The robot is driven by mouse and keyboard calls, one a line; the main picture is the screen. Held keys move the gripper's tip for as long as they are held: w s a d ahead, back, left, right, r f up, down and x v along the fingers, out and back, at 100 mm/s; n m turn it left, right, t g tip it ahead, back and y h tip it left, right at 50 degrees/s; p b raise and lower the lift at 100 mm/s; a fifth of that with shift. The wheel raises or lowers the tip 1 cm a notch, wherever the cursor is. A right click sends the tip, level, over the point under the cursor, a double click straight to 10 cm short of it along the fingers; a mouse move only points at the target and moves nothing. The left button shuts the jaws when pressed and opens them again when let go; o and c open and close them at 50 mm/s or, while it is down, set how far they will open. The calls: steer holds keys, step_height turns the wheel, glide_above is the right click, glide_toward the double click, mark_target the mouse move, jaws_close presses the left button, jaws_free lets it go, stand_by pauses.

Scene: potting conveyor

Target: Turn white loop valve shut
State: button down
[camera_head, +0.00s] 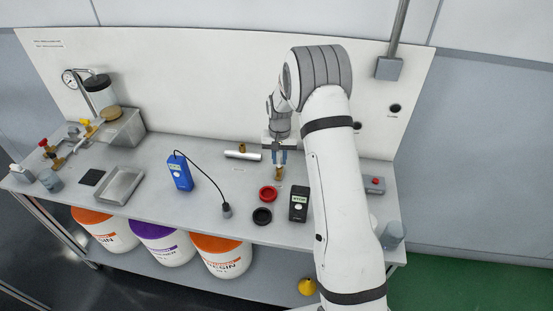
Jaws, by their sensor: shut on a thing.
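My gripper (281,158) points down over the middle of the bench. At the far left, well away from my gripper, brass valves and pipework (55,152) sit with red handles (43,142). A small pale handle (73,131) shows among them and may be the white loop valve. It is too small to tell its position.
A pressure gauge (68,77) and clear vessel (99,93) stand at the back left. A metal tray (121,186), a blue meter (180,172), a silver cylinder (242,155), a red ring (268,193), a black ring (262,216) and a black meter (298,204) lie on the bench.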

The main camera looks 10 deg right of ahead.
steer(key=n+b, duration=0.2)
steer(key=n, duration=0.1)
steer(key=shift+w+a, duration=0.15)
steer(key=n+b, duration=0.2)
steer(key=n, duration=0.3)
steer(key=n+b, duration=0.1)
steer(key=n, duration=0.3)
steer(key=shift+r+b, duration=0.1)
steer(key=shift+b, duration=0.25)
steer(key=shift+r+n+b, duration=0.15)
steer(key=shift+n+b, duration=0.25)
steer(key=shift+n, duration=1.7)
steer(key=shift+d, duration=0.2)
steer(key=c, duration=1.5)
jaws_free()
